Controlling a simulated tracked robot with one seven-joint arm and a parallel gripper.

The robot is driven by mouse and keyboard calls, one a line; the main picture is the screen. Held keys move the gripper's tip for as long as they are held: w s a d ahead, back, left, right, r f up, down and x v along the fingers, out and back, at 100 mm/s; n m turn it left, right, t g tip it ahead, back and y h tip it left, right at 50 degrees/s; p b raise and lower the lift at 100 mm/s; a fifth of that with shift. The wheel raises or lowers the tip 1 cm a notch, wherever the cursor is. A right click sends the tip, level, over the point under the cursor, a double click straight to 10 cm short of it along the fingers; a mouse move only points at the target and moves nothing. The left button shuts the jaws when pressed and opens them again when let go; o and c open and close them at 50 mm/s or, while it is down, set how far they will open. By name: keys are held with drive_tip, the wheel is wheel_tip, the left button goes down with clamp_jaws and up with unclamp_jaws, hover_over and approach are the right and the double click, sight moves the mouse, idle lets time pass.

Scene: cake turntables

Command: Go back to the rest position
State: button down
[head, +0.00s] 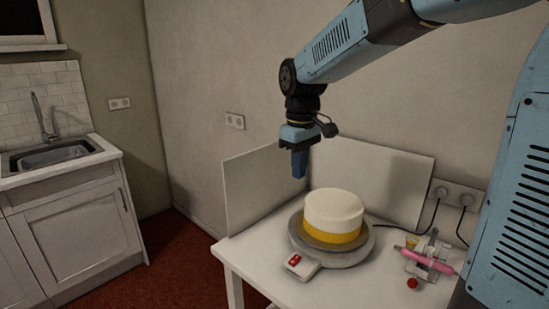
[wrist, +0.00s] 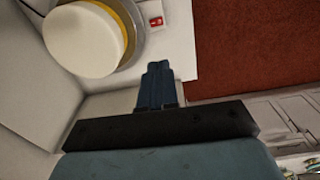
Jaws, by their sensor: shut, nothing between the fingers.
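My gripper (head: 299,165) is shut and empty, pointing down above the left part of the table, up and to the left of the cake. In the wrist view the closed fingers (wrist: 157,75) show against the table edge. A cake (head: 334,211), white on top with a yellow band below, sits on a grey turntable (head: 361,249) on the white table (head: 240,256). The cake also shows in the wrist view (wrist: 82,40). My gripper is apart from the cake and touches nothing.
A switch box with a red button (head: 296,264) joins the turntable's front. A pink tool (head: 427,260) on a small stand and a red ball (head: 412,283) lie at the table's right. Low white panels (head: 400,180) border the table's back. A sink counter (head: 60,155) stands far left.

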drive_tip(key=s+d+m+t, duration=0.2)
drive_tip(key=s+d+m, duration=0.2)
drive_tip(key=s+d, duration=0.3)
drive_tip(key=s+d+r+m+t, duration=0.1)
drive_tip(key=s+d+m+t, duration=0.2)
drive_tip(key=s+d, duration=0.4)
drive_tip(key=shift+s+r+m, duration=0.3)
drive_tip(key=shift+s+m, duration=0.4)
drive_tip(key=shift+s, duration=1.6)
